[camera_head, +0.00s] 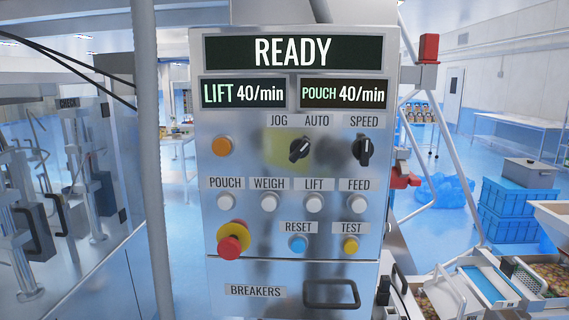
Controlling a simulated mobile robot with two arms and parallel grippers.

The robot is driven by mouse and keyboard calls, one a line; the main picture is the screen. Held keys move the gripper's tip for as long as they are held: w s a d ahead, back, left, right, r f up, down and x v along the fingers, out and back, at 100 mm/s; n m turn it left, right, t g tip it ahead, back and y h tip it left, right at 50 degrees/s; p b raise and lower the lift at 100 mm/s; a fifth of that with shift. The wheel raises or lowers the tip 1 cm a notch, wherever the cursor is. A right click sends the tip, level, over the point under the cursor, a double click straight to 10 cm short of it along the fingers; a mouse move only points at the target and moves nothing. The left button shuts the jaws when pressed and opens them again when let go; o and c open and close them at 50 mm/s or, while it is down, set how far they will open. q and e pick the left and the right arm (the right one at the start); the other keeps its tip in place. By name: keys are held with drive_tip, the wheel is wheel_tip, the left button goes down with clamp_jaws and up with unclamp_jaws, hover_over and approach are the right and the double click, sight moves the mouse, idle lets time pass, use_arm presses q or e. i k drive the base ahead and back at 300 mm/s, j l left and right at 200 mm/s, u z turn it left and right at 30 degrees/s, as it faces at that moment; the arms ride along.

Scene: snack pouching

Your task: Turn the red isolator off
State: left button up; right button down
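A control panel (213,160) fills the middle of the view, with a READY display (292,53) at its top. A red part (403,180) sticks out from the panel's right side, seen edge-on. It looks like the red isolator, but its on or off position cannot be told from here. A red mushroom button (230,247) on a yellow collar is on the panel's lower left front. Neither of my grippers is in view.
The panel front has a JOG/AUTO knob (300,149), a SPEED knob (363,149), several push buttons and a BREAKERS drawer handle (331,293). A red beacon (429,48) stands behind at upper right. Blue crates (508,214) and a tray (490,283) stand right.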

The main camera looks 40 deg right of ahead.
sight(401, 177)
drive_tip(key=z, duration=1.25)
